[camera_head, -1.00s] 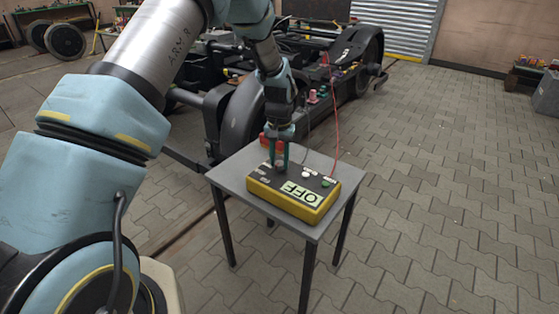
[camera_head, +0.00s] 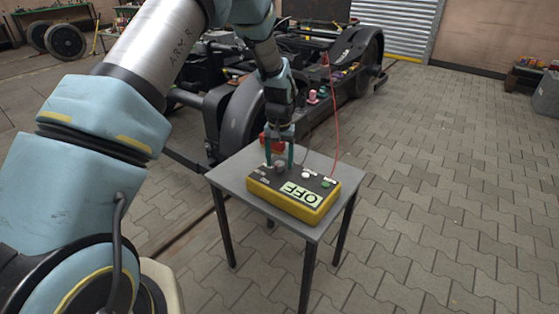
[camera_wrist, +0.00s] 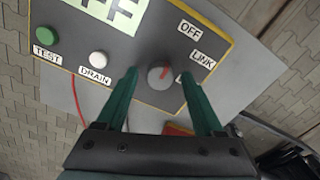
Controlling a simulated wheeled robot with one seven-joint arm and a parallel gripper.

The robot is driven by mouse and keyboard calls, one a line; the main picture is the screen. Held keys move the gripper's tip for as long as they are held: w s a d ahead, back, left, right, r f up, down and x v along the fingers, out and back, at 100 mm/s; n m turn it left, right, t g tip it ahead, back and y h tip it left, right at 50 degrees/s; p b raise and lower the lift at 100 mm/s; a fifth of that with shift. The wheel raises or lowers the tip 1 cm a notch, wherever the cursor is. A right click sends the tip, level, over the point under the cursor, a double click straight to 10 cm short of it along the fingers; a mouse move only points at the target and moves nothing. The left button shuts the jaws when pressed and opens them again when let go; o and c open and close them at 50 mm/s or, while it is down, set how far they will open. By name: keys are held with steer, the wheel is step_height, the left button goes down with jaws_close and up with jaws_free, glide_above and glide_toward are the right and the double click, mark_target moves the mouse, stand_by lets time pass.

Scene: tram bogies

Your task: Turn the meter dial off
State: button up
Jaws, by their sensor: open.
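The yellow and black meter (camera_head: 318,208) lies on a small grey table, and its display (camera_head: 300,193) reads OFF. The round grey dial (camera_head: 280,166) is on its top face near the far left end. In the wrist view the dial (camera_wrist: 160,75) has a red mark pointing up and slightly right, toward the OFF label (camera_wrist: 190,29). A LINK label (camera_wrist: 202,59) is right of it. My gripper (camera_head: 280,163) is open, its green fingers on either side of the dial and apart from it. In the wrist view the gripper (camera_wrist: 160,73) spans the dial with gaps on both sides.
The grey table (camera_head: 232,176) has bare room around the meter. A red object (camera_head: 266,140) sits at its back edge. A red cable (camera_head: 335,130) runs from the meter toward the dark bogie (camera_head: 240,115) behind. Open paving (camera_head: 450,190) lies to the right.

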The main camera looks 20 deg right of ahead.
mark_target(278, 164)
step_height(278, 164, up, 11)
steer(key=b, duration=0.1)
stand_by(0.5)
steer(key=shift+f, duration=0.1)
steer(key=a+r+n+p, duration=0.2)
steer(key=a+r, duration=0.3)
steer(key=a, duration=0.6)
steer(key=a+r+n+p, duration=0.15)
steer(key=a+r, duration=0.25)
steer(key=a, duration=0.7)
steer(key=s+a+r+n+t+p, duration=0.1)
steer(key=s+a+r+n+p, duration=0.2)
steer(key=s+a, duration=0.7)
steer(key=a, duration=0.4)
steer(key=shift+s+a+t, duration=0.3)
steer(key=shift+s+a, duration=0.1)
